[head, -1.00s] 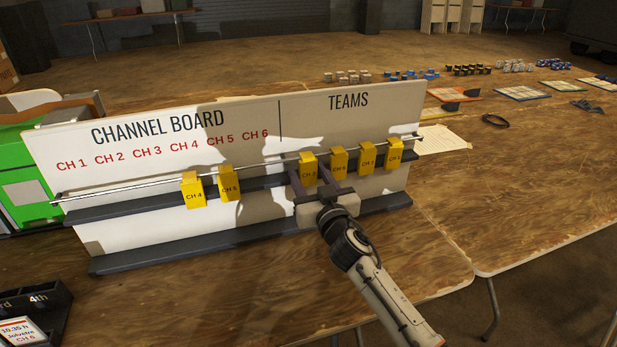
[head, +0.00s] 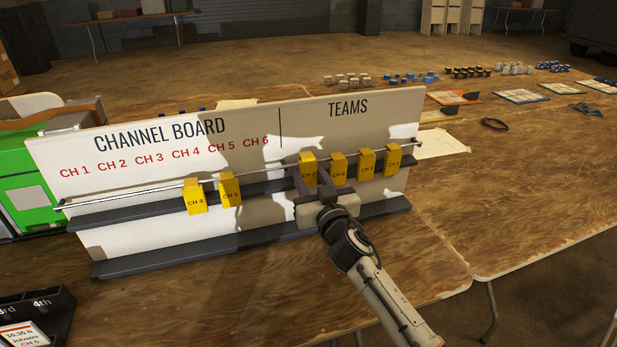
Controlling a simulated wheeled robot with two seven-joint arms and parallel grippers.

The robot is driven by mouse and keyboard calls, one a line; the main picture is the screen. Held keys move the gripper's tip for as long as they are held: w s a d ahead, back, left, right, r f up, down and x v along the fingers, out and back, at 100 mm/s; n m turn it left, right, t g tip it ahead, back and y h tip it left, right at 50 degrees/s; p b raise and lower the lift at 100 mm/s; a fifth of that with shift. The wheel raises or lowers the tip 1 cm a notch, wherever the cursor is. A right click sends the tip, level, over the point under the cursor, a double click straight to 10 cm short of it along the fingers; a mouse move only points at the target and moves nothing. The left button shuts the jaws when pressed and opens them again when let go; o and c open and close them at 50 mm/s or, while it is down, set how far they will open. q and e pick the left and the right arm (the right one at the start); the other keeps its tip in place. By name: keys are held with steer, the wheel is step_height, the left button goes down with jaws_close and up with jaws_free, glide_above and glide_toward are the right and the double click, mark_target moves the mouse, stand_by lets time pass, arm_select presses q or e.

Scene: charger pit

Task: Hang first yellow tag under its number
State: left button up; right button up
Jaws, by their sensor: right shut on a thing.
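The channel board (head: 110,222) stands on the table, with red labels CH 1 to CH 6 at left and TEAMS at right. A thin rail (head: 265,177) runs along its front. Two yellow tags hang on the left part: one reading CH 4 (head: 195,198) and another (head: 230,191), apparently CH 5. Three yellow tags (head: 339,170), (head: 367,163), (head: 393,158) hang under TEAMS. My right gripper (head: 311,184) is shut on a yellow tag (head: 308,169) at the rail, just left of those three; its small number is unclear. My left gripper is out of view.
A dark card holder (head: 40,309) stands at the front left. A green machine (head: 32,195) is behind the board's left end. Small parts and a paper sheet (head: 442,143) lie at the back right. The table right of the board is largely clear.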

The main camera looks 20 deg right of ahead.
mark_target(309, 174)
steer(key=shift+r, duration=0.1)
steer(key=shift+s+d+p, duration=0.1)
steer(key=shift+s+p, duration=0.75)
steer(key=shift+s, duration=1.75)
steer(key=shift+s+d+p, duration=0.1)
steer(key=shift+s+p, duration=0.4)
steer(key=shift+s, duration=1.9)
steer(key=shift+f, duration=0.2)
